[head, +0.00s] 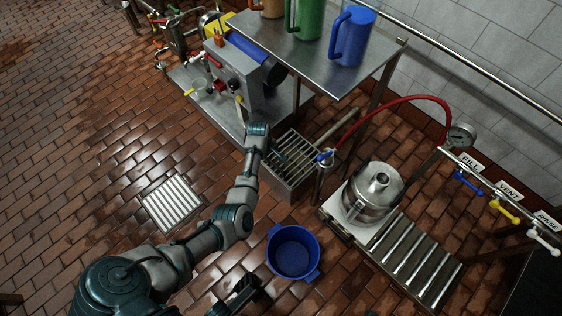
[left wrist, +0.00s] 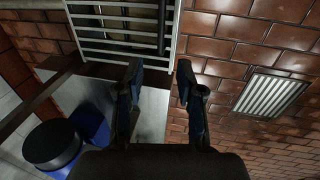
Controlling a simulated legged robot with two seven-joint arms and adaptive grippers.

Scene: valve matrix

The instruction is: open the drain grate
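A barred metal grate (head: 293,156) lies over a box-like trough beside the grey machine. It also fills the top of the left wrist view (left wrist: 118,22), where a dark bar crosses it. A second, pale slatted grate (head: 172,203) lies flat in the brick floor, and shows at right in the left wrist view (left wrist: 268,95). My left gripper (head: 272,148) is at the barred grate's near-left edge. In the left wrist view its fingers (left wrist: 159,72) are spread with nothing between them. A dark part at the bottom of the head view, probably my right gripper (head: 242,295), is unclear.
A blue bucket (head: 293,252) stands on the floor. A steel keg (head: 373,192) stands on a platform beside a roller conveyor (head: 416,262). A steel table (head: 318,55) with jugs and the machine (head: 232,82) stand behind. The left floor is clear.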

